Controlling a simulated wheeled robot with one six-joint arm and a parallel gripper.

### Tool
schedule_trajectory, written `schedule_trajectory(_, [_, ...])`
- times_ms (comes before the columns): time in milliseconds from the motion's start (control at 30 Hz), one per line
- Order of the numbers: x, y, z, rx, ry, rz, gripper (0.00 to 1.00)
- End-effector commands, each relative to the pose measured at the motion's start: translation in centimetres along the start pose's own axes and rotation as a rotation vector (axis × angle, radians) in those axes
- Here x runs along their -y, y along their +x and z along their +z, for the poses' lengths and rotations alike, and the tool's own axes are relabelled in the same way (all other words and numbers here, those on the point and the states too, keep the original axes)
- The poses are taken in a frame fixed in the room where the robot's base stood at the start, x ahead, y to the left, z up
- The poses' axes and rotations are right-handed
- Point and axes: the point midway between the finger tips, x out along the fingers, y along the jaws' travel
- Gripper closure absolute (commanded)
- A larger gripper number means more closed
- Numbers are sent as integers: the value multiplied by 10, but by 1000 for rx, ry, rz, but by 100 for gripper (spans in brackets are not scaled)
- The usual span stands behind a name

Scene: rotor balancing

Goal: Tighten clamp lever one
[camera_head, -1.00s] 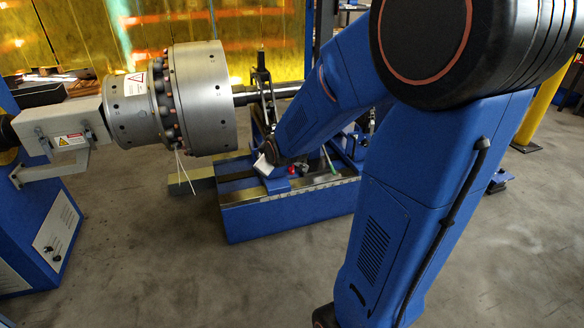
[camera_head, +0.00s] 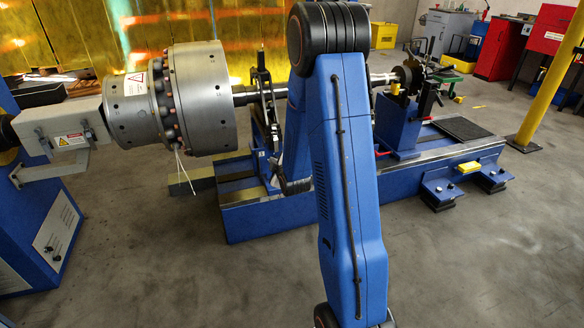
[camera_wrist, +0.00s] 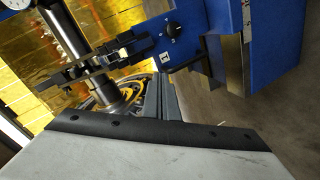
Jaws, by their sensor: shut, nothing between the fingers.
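In the wrist view, my gripper (camera_wrist: 160,80) shows as narrow grey fingers pressed together, shut and empty. Close beyond its tips is the blue support (camera_wrist: 185,20) with a black round knob and a small white label reading 1. A dark lever-like bar (camera_wrist: 186,64) sticks out just below the label, to the right of my fingertips; it looks like clamp lever one. I cannot tell whether my fingers touch it. In the head view, my arm hides the gripper tips and the lever; only the near part of the support's blue base (camera_head: 262,215) shows.
The floor in front is clear.

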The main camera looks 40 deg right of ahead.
Motion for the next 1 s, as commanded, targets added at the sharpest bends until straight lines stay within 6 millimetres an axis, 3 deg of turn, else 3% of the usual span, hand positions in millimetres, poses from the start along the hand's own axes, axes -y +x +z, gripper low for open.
schedule_trajectory(200, [15, 21, 31, -18, -81, 72, 100])
schedule_trajectory(500, [34, 37, 72, -34, -193, 182, 100])
schedule_trajectory(800, [53, 40, 107, -36, -289, 282, 100])
schedule_trajectory(1000, [59, 38, 117, -35, -319, 317, 100])
